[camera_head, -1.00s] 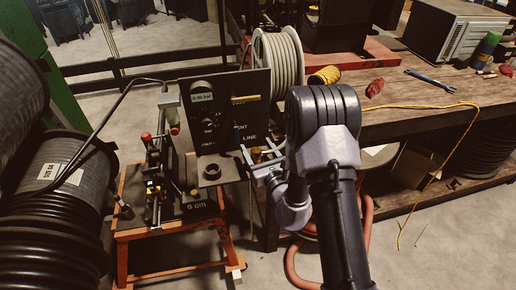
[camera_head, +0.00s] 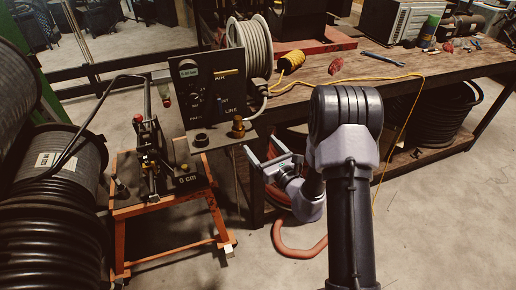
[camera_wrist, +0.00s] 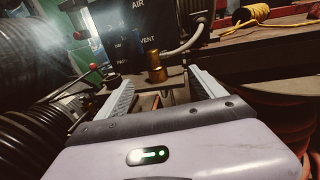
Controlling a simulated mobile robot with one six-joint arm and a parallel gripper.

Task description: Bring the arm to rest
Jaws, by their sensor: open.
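My gripper (camera_head: 259,147) is open and empty in the head view, just right of and in front of the crimper stand. In the wrist view my gripper (camera_wrist: 153,76) shows its two fingers spread apart. A brass fitting (camera_head: 238,127) stands upright on the stand's small shelf, with a grey hose (camera_head: 258,108) running up from beside it. In the wrist view the brass fitting (camera_wrist: 156,68) appears beyond and between the fingers, apart from them. My arm is bent.
The control panel (camera_head: 207,92) and crimper (camera_head: 152,148) stand on an orange frame (camera_head: 170,203). Large black hose reels (camera_head: 62,170) fill the left. A workbench (camera_head: 350,77) holds a yellow rope coil (camera_head: 292,61) and a wrench (camera_head: 383,57). Open floor (camera_head: 450,230) lies at the right.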

